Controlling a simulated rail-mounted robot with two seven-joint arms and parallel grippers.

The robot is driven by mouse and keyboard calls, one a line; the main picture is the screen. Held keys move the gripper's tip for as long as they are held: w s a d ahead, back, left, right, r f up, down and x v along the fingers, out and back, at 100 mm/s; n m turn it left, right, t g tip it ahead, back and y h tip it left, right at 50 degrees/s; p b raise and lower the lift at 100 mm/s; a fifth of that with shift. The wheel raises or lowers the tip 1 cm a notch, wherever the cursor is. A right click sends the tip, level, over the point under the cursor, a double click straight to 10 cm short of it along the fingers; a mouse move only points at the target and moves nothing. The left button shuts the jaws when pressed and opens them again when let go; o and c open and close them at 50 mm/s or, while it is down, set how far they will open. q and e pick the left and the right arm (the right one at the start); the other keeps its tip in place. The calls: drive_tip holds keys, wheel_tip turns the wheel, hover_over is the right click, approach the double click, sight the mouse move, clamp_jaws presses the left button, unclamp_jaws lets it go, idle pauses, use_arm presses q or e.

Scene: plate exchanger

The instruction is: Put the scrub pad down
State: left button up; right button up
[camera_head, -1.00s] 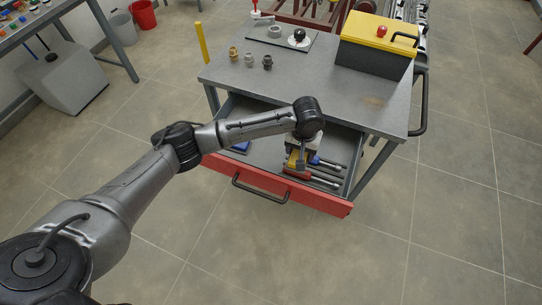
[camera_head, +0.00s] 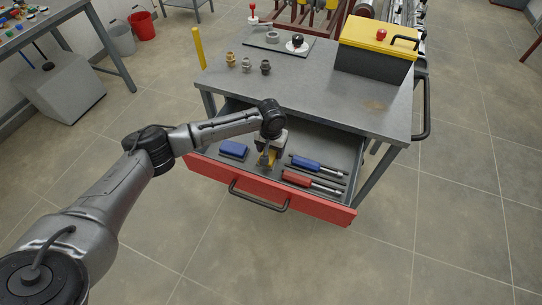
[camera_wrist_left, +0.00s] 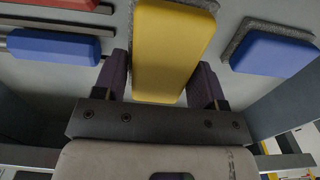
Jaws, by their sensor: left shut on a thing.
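My left gripper (camera_head: 267,157) is inside the open drawer (camera_head: 220,172) of the workbench. It is shut on a yellow scrub pad (camera_wrist_left: 172,50), with one finger on each side of it. A grey scrub layer shows along the pad's far edge in the left wrist view. In the head view the yellow pad (camera_head: 264,161) is partly hidden by the gripper. It is low in the drawer, but I cannot tell whether it touches the floor. My right gripper is not in view.
A blue pad (camera_head: 234,149) lies left of the gripper in the drawer. A blue-handled tool (camera_head: 306,163) and a red-handled tool (camera_head: 298,179) lie to the right. Fittings and a yellow-lidded box (camera_head: 378,38) stand on the bench top (camera_head: 310,95).

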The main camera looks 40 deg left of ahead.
sight(271, 155)
use_arm(q)
wheel_tip(271, 155, down, 4)
drive_tip(key=shift+r+b, duration=0.1)
drive_tip(key=shift+b, duration=0.6)
drive_tip(key=shift+r, duration=0.1)
drive_tip(key=o, duration=1)
drive_tip(key=shift+f, duration=0.2)
drive_tip(key=shift+r, duration=0.1)
wheel_tip(271, 155, up, 12)
drive_tip(key=p, duration=0.4)
drive_tip(key=shift+r+p, duration=0.1)
drive_tip(key=shift+p, duration=0.2)
